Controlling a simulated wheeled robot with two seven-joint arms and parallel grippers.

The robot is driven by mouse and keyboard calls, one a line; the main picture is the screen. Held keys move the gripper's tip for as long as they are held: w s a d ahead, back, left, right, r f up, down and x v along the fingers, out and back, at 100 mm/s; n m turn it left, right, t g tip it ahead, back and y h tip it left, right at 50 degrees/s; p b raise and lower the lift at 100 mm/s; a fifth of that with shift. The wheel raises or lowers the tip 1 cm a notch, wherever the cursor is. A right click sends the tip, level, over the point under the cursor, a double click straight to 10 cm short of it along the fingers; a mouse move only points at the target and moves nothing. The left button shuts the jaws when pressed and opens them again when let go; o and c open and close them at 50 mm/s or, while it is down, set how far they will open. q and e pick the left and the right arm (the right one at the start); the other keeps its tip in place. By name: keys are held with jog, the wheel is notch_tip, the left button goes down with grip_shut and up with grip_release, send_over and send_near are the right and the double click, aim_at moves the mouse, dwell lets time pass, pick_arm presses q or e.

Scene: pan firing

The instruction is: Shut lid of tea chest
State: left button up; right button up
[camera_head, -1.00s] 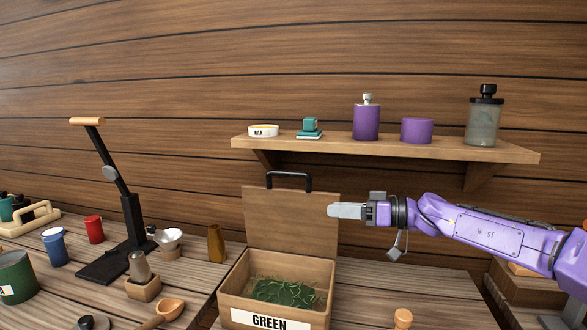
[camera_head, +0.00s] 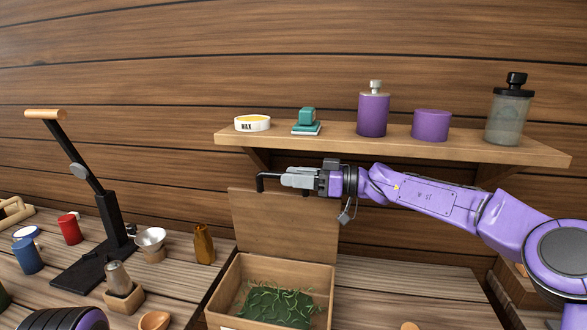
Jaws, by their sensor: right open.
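The tea chest (camera_head: 225,296) is a wooden box with green leaves (camera_head: 275,305) inside, at the bottom centre. Its lid (camera_head: 285,228) stands upright at the back, so the chest is open. My left gripper is not in view.
A wall shelf (camera_head: 400,146) above my right arm carries a wax tin (camera_head: 252,124), a teal stamp (camera_head: 306,120), purple containers and a glass jar (camera_head: 508,115). A black lever press (camera_head: 110,220), cups and a wooden holder (camera_head: 124,298) stand left of the chest. The table right of the chest is mostly clear.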

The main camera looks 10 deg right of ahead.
jog(key=shift+w+a, duration=0.2)
jog(key=shift+s+r, duration=0.2)
jog(key=shift+s, duration=0.25)
jog(key=shift+w+f, duration=0.1)
jog(key=shift+w, duration=0.05)
grip_shut()
jog(key=shift+f+b, duration=0.2)
jog(key=shift+b, duration=0.25)
jog(key=s+a+f+n+b, duration=0.2)
jog(key=s+b, duration=0.5)
jog(key=b, duration=0.5)
jog(key=s+a+f+n+b, duration=0.2)
jog(key=s+f+b, duration=0.2)
jog(key=b, duration=0.9)
jog(key=shift+s+a, duration=0.2)
jog(key=shift+s, duration=1.3)
jog(key=shift+r, duration=0.1)
